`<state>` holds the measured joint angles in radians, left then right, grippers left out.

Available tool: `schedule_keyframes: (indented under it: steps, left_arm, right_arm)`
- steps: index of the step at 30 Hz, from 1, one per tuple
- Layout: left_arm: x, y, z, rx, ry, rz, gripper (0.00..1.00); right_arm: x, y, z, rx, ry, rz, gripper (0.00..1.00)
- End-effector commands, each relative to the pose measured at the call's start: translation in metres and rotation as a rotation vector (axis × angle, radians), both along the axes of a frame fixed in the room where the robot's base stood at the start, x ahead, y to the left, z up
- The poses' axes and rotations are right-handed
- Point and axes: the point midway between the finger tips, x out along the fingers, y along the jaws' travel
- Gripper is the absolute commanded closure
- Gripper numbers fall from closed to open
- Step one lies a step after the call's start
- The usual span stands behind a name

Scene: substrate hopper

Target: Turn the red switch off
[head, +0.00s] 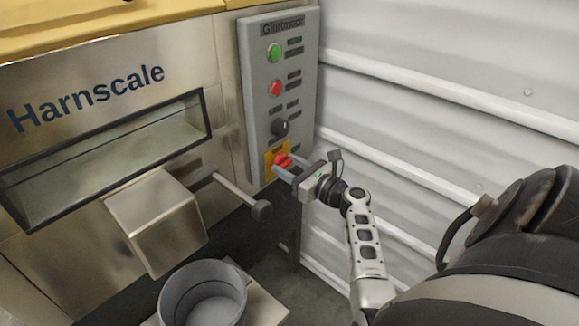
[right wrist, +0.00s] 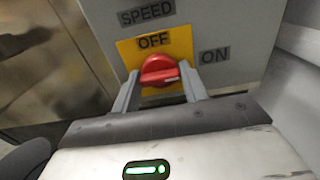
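The red switch (head: 281,160) is a rotary knob on a yellow plate low on the grey control panel (head: 256,115). In the right wrist view the red switch (right wrist: 160,70) sits below the OFF label (right wrist: 153,41), with the ON label (right wrist: 214,56) to its right. The white mark on the knob is toward its right side. My right gripper (head: 284,167) is at the switch, with one finger on each side of the knob. The fingers are apart, and I see no clear contact with the knob. My left gripper is not in view.
Above the switch are a black knob (head: 280,127), a red button (head: 275,88) and a green button (head: 274,53). A lever with a dark end (head: 262,210) juts out left of my gripper. A grey bucket (head: 203,296) stands below. A ribbed wall (head: 440,100) is at the right.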

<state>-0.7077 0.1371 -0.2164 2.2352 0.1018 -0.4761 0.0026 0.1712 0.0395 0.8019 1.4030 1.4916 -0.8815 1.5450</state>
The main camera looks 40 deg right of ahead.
Motion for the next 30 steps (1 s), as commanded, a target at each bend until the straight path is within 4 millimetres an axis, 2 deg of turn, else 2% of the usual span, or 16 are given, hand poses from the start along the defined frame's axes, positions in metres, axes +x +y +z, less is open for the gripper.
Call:
schedule_keyframes:
  steps: [8, 14, 30]
  left_arm:
    - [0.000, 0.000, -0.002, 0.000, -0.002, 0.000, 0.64]
    - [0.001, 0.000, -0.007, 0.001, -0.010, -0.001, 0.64]
    - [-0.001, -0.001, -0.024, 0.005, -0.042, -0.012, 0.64]
  right_arm:
    - [0.000, 0.000, -0.001, -0.037, -0.003, 0.001, 0.79]
    - [-0.001, 0.000, -0.002, -0.141, -0.012, 0.000, 0.79]
    - [-0.001, 0.001, -0.005, -0.634, -0.054, 0.002, 0.79]
